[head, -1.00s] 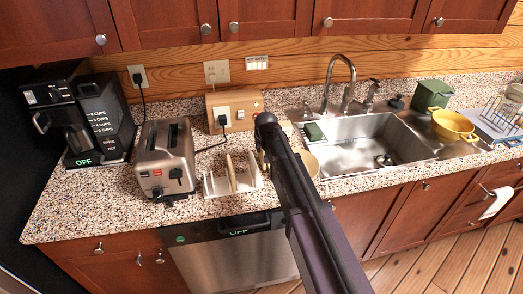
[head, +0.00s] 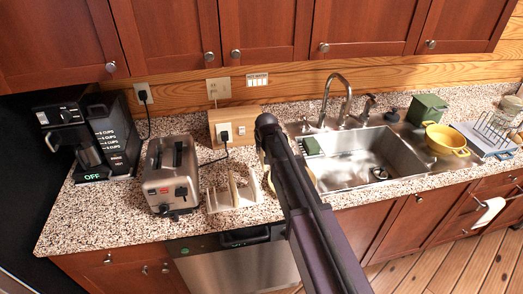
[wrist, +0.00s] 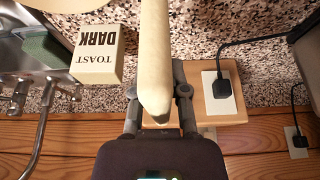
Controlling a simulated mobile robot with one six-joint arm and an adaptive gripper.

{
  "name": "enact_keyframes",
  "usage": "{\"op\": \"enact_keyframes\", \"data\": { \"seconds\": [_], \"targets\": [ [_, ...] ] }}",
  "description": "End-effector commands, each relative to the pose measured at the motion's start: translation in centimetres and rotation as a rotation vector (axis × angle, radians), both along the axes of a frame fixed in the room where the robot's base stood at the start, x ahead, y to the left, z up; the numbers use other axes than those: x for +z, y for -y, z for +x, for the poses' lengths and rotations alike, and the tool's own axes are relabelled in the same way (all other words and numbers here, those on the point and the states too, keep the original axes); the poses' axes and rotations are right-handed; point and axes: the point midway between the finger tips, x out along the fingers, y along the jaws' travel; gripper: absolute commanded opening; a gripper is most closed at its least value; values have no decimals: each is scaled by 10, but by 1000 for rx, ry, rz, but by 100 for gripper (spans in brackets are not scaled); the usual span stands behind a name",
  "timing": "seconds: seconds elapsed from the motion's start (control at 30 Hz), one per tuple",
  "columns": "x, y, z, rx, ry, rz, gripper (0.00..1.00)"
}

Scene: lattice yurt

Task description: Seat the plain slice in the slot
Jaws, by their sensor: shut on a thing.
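My gripper (wrist: 158,98) is shut on a pale plain slice (wrist: 155,50), which stands edge-on between its fingers in the wrist view. In the head view my arm hides most of the gripper and slice. A white rack (head: 246,201) stands on the counter left of my arm, with a tan slice (head: 233,188) upright in it. A steel toaster (head: 172,185) with dark slots in its top stands left of the rack. I cannot tell how far the held slice is above the counter.
A cream block marked TOAST DARK (wrist: 98,54) is near the held slice. A wooden outlet box (head: 236,122) with a plugged cord stands behind the rack. The sink (head: 365,160) is on the right, the coffee maker (head: 75,140) far left.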

Motion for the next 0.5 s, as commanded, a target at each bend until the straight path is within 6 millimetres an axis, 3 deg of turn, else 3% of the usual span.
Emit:
{"op": "enact_keyframes", "data": {
  "seconds": [0.2, 0.5],
  "targets": [
    [18, 0, 0, 0, 0, 0, 0],
    [23, 0, 0, 0, 0, 0, 0]
  ]
}}
